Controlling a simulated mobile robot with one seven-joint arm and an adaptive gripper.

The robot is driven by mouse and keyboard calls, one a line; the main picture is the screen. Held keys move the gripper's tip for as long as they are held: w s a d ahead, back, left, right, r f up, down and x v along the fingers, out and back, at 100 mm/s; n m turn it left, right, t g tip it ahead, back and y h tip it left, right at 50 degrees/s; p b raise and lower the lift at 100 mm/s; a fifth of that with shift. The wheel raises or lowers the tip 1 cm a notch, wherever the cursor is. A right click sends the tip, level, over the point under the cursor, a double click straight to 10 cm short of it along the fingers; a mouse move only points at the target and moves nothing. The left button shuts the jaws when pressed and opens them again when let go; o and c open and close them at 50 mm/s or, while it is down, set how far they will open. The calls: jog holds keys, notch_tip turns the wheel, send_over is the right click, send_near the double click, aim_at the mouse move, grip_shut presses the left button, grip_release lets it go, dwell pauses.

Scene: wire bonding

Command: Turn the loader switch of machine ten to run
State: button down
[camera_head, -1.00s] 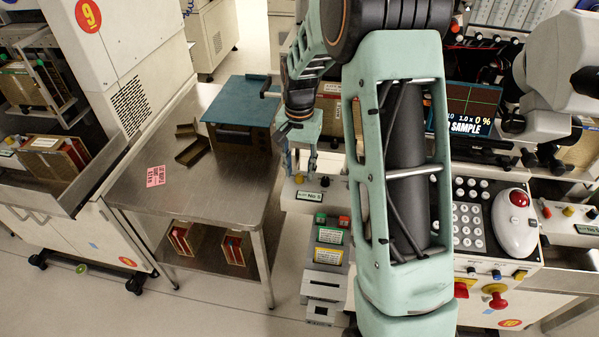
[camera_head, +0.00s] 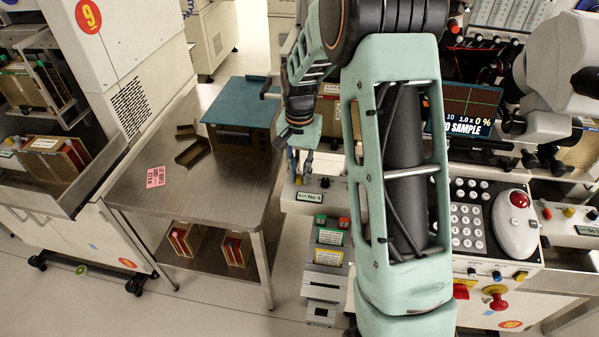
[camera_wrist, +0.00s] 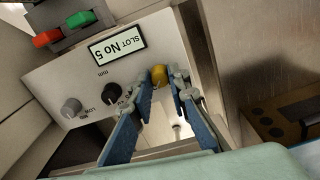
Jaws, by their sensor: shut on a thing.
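A slanted grey panel labelled "SLOT No 5" (camera_wrist: 118,46) fills the wrist view's upper left, upside down there. It carries a grey knob (camera_wrist: 71,107), a black knob (camera_wrist: 112,91) and a yellow knob (camera_wrist: 159,75). My gripper (camera_wrist: 162,84) has its two blue fingers on either side of the yellow knob, shut on it. In the head view my gripper (camera_head: 299,172) reaches down to the same panel (camera_head: 318,209), at its left end. The fingers partly hide the yellow knob there. The lettering around the knobs is too small to read fully.
A steel table (camera_head: 160,215) with a teal-topped box (camera_head: 240,101) stands left of the panel. A unit with green and red buttons (camera_head: 328,235) is in front of it. A keypad console (camera_head: 470,228) with a red stop button (camera_head: 496,296) is at right. A "10" sticker (camera_head: 511,324) shows below.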

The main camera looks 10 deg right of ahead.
jog(key=n, duration=0.4)
jog(key=shift+p, duration=0.4)
jog(key=n+p, duration=0.1)
jog(key=n, duration=0.3)
jog(key=shift+r+n, duration=0.1)
jog(key=shift+n, duration=0.3)
jog(key=n+p, duration=0.1)
jog(key=n, duration=0.3)
jog(key=shift+w, duration=0.1)
jog(key=shift+n+p, duration=0.7)
jog(key=shift+n, duration=1.8)
jog(key=c, duration=1.8)
grip_release()
